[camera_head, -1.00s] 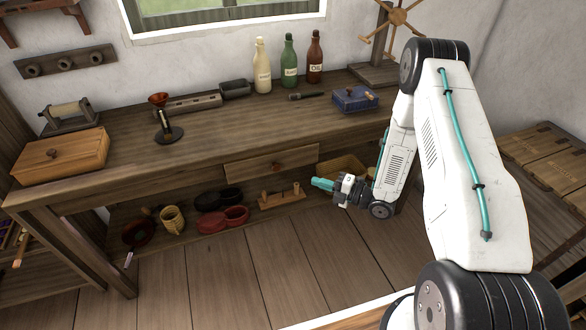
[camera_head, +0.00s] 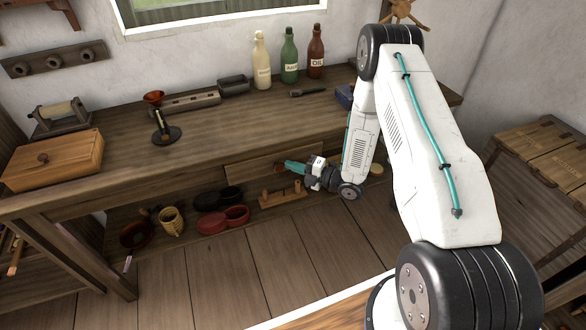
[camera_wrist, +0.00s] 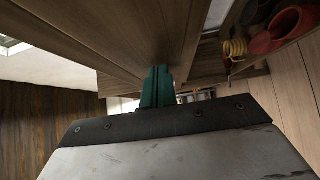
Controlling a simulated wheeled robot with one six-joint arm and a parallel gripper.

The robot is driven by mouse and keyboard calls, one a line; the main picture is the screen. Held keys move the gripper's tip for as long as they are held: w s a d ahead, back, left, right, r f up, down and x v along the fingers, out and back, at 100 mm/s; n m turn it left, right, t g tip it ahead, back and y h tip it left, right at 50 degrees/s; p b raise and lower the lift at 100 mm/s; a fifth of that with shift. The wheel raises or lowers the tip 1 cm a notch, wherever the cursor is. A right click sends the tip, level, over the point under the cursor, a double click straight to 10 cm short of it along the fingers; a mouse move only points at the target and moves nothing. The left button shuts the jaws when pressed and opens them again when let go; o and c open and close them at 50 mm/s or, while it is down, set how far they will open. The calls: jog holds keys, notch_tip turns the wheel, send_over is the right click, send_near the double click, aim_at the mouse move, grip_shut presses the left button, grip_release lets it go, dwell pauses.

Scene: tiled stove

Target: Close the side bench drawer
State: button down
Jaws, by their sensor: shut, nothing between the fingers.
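The side bench drawer (camera_head: 245,170) is a wooden front below the edge of the bench (camera_head: 215,143). It appears to stand slightly out from the bench front; how far is hard to tell. My gripper (camera_head: 289,166) has teal fingers and is shut and empty. In the head view its fingertips overlap the right half of the drawer front, where they hide the knob. In the wrist view the teal fingers (camera_wrist: 158,75) are together, close to a wooden surface; I cannot tell whether they touch it.
On the bench stand several bottles (camera_head: 289,60), a dark stand with a red funnel (camera_head: 165,133) and a wooden box (camera_head: 55,160). Red bowls (camera_head: 236,215), a yellow mug (camera_head: 171,220) and a wooden peg rack (camera_head: 283,196) sit below. Crates (camera_head: 548,148) stand right.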

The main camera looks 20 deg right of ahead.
aim_at(294, 158)
jog(key=shift+a, duration=0.3)
jog(key=shift+w, duration=0.2)
jog(key=w, duration=0.4)
jog(key=shift+w+r, duration=0.1)
jog(key=shift+w, duration=0.2)
jog(key=shift+s, duration=0.1)
